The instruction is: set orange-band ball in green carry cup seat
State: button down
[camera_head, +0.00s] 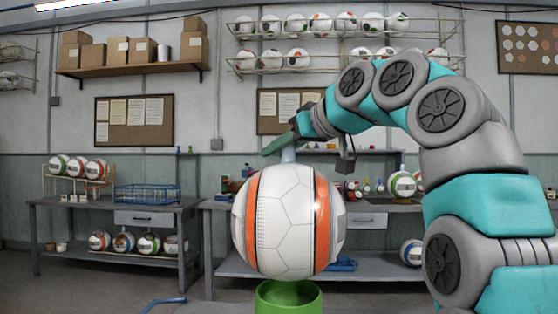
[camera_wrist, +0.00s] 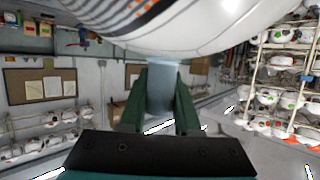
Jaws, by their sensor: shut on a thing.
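The orange-band ball (camera_head: 287,225) is white with two orange bands edged in black. It hangs below my gripper (camera_head: 288,148) in the head view. My gripper is shut on a pale blue stem (camera_head: 288,155) at the top of the ball. In the wrist view the stem (camera_wrist: 162,88) sits between my dark green fingers (camera_wrist: 162,78), and the ball (camera_wrist: 190,25) fills the top. The green carry cup (camera_head: 288,299) shows directly below the ball. Its lower part is cut off by the picture edge. I cannot tell whether ball and cup touch.
A grey workbench (camera_head: 240,270) with balls and small items stands behind the ball. A left bench (camera_head: 115,206) holds balls and a blue wire basket (camera_head: 147,195). A blue bar (camera_head: 164,303) lies low at the left of the cup. Ball racks hang on the back wall.

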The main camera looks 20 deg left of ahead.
jog(key=shift+w+a, duration=0.1)
jog(key=shift+w, duration=0.05)
jog(key=shift+f+b, duration=0.95)
jog(key=shift+f, duration=0.85)
jog(key=shift+f+b, duration=0.5)
jog(key=shift+b, duration=0.05)
jog(key=c, duration=0.6)
grip_release()
jog(key=shift+r, duration=0.15)
jog(key=shift+r+p, duration=0.6)
jog(key=shift+p, duration=0.15)
jog(key=v, duration=0.8)
jog(key=b+v, duration=0.1)
jog(key=v, duration=0.3)
jog(key=shift+f, duration=0.3)
